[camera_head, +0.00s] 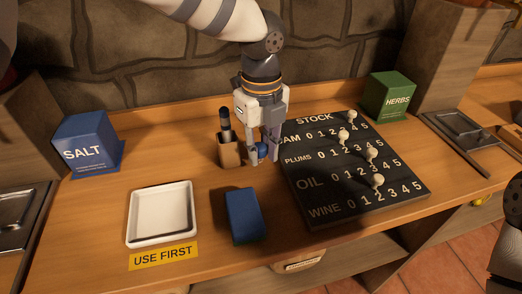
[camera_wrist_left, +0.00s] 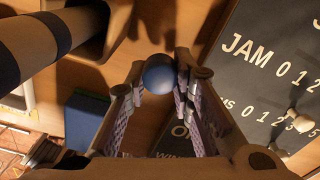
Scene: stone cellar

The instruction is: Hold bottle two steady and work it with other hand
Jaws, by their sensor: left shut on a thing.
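I cannot make out a bottle in either view. My left gripper (camera_head: 263,158) points down over the table, just left of the dark stock board (camera_head: 320,190). It is shut on a small blue ball (camera_head: 262,150), which also shows between the fingertips in the left wrist view (camera_wrist_left: 159,73). Whatever is below the ball is hidden. A dark banded cylinder (camera_head: 225,120) stands upright in a wooden holder (camera_head: 229,152) just left of the gripper. Part of my right arm is at the right edge; its gripper is not in view.
A blue block (camera_head: 244,215) lies in front of the gripper. A white tray (camera_head: 160,213) is behind a yellow USE FIRST label (camera_head: 163,256). A blue SALT box (camera_head: 86,140) and a green HERBS box (camera_head: 388,96) stand at the sides. White pegs stand on the board.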

